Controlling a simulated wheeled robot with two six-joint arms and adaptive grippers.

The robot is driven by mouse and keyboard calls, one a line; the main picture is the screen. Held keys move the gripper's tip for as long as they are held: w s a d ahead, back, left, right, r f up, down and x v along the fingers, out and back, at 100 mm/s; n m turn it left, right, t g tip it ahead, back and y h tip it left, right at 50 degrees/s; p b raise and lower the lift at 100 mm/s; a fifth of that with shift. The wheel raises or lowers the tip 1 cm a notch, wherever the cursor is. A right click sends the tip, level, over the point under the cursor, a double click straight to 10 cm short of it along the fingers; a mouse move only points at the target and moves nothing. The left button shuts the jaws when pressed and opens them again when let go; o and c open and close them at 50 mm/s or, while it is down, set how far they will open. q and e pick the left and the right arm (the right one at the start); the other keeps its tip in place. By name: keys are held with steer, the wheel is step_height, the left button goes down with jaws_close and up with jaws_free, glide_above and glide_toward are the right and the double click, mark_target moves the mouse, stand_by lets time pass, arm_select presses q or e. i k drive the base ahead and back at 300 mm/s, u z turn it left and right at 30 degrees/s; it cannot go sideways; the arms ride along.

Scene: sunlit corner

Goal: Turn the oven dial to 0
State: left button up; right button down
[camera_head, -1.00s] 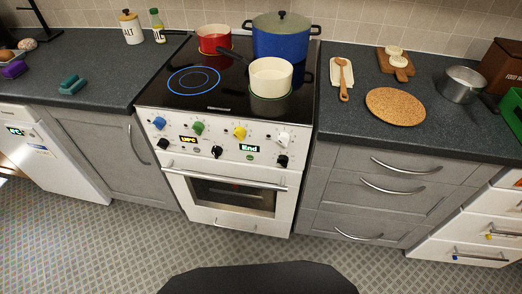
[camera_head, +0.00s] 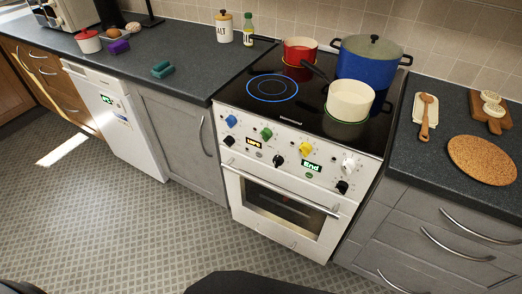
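The white oven (camera_head: 230,187) stands in the middle of the picture, with its door closed. Its front panel has a top row of a blue knob (camera_head: 231,121), a green knob (camera_head: 267,133), a yellow knob (camera_head: 306,149) and a white knob (camera_head: 348,165). Below are black dials at the left (camera_head: 229,141), middle (camera_head: 279,160) and right (camera_head: 342,187). An orange display (camera_head: 254,142) and a green display reading "End" (camera_head: 311,165) sit between them. The dial markings are too small to read. Neither of my grippers is in view.
On the hob are a red pan (camera_head: 299,50), a blue pot (camera_head: 366,63) and a cream pan (camera_head: 350,99); a blue ring glows at left. The dishwasher (camera_head: 118,122) is left of the oven, drawers (camera_head: 440,235) right. The floor (camera_head: 130,225) in front is clear.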

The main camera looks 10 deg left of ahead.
mark_target(229, 140)
steer(key=z, duration=0.05)
steer(key=k, duration=0.55)
steer(key=u, duration=0.6)
steer(key=i, duration=1.05)
steer(key=z, duration=0.35)
